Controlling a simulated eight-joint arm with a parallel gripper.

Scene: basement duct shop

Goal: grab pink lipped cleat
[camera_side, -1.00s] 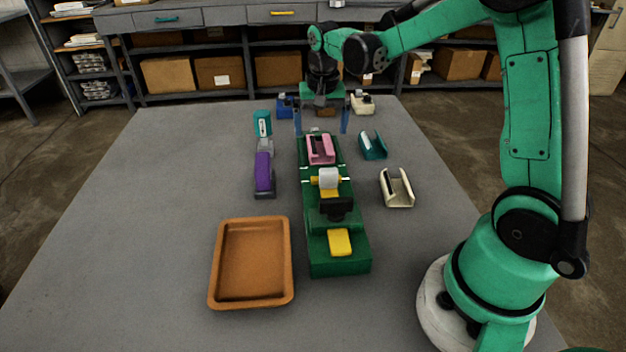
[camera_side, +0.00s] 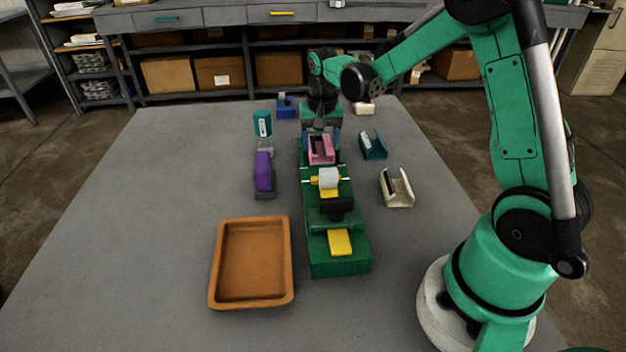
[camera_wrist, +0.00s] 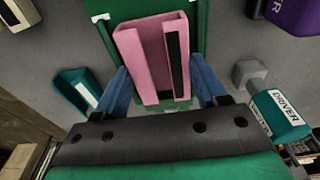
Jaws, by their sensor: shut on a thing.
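The pink lipped cleat (camera_side: 321,149) sits at the far end of the green fixture (camera_side: 340,263). In the wrist view the cleat (camera_wrist: 155,60) is a pink channel with raised side lips and a black strip along one side. My gripper (camera_wrist: 160,93) has its blue fingers on both sides of the cleat, shut on it. In the side view my gripper (camera_side: 321,138) is low behind the cleat, and its fingers are partly hidden by it. I cannot tell whether the cleat is clear of the fixture.
An empty orange tray (camera_side: 252,300) stands front left. A purple driver (camera_side: 264,172) and a teal item (camera_side: 262,124) are left of the fixture. A teal channel (camera_side: 373,146) and a cream channel (camera_side: 397,188) are right. The table's left side is clear.

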